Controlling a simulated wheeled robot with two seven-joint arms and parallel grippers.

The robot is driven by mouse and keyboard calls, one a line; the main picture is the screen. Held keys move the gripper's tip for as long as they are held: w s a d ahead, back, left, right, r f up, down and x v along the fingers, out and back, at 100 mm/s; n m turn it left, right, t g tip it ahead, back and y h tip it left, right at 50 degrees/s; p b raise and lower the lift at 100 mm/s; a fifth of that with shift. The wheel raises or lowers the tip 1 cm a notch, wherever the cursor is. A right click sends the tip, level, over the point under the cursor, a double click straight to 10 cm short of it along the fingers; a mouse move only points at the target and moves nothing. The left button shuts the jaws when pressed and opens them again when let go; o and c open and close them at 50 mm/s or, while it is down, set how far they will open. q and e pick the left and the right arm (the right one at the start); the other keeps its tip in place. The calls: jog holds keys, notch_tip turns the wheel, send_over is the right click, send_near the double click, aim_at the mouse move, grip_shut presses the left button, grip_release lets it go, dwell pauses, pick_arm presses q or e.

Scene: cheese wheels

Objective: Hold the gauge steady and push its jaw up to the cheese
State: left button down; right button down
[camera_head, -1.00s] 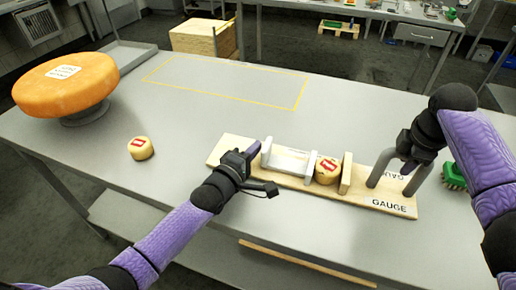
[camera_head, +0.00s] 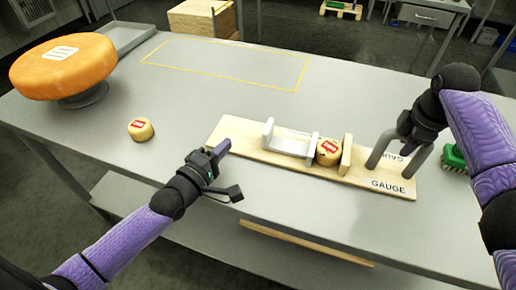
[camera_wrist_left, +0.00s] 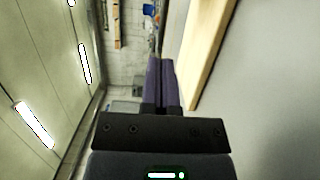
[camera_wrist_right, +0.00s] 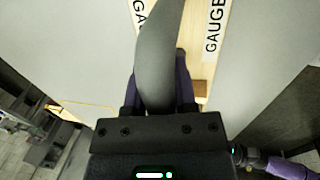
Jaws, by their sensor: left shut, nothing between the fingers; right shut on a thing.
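The wooden gauge (camera_head: 270,154) lies on the table, its label reading GAUGE. A small cheese (camera_head: 328,152) with a red label sits on it, between the white sliding jaw (camera_head: 290,141) and an upright wooden stop (camera_head: 346,154). The jaw's near end plate looks close against the cheese; I cannot tell whether they touch. My right gripper (camera_head: 408,150) is shut on the gauge's grey handle (camera_head: 382,150), which also fills the right wrist view (camera_wrist_right: 158,60). My left gripper (camera_head: 222,149) is shut and empty, just left of the gauge's front edge, apart from the jaw.
Another small cheese (camera_head: 140,129) stands on the table at left. A big orange cheese wheel (camera_head: 62,66) rests on a stand at the far left. A green brush (camera_head: 454,157) lies right of the gauge. The yellow-outlined area (camera_head: 228,65) behind is empty.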

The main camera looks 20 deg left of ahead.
pick_arm(q)
jog(key=v, duration=0.2)
jog(key=shift+s+a, duration=0.1)
jog(key=shift+s, duration=0.15)
pick_arm(e)
grip_release()
dwell(0.3)
pick_arm(q)
notch_tip(320, 180, up, 16)
jog(key=p, duration=1.5)
jog(key=shift+r, duration=0.2)
pick_arm(e)
notch_tip(320, 180, up, 11)
jog(key=s, duration=0.2)
dwell(0.4)
jog(key=shift+f, duration=0.1)
pick_arm(q)
notch_tip(320, 180, up, 2)
jog(key=shift+r+p, duration=0.15)
jog(key=shift+p, duration=0.85)
pick_arm(e)
notch_tip(320, 180, up, 10)
jog(key=s, duration=0.2)
jog(key=shift+f, duration=0.15)
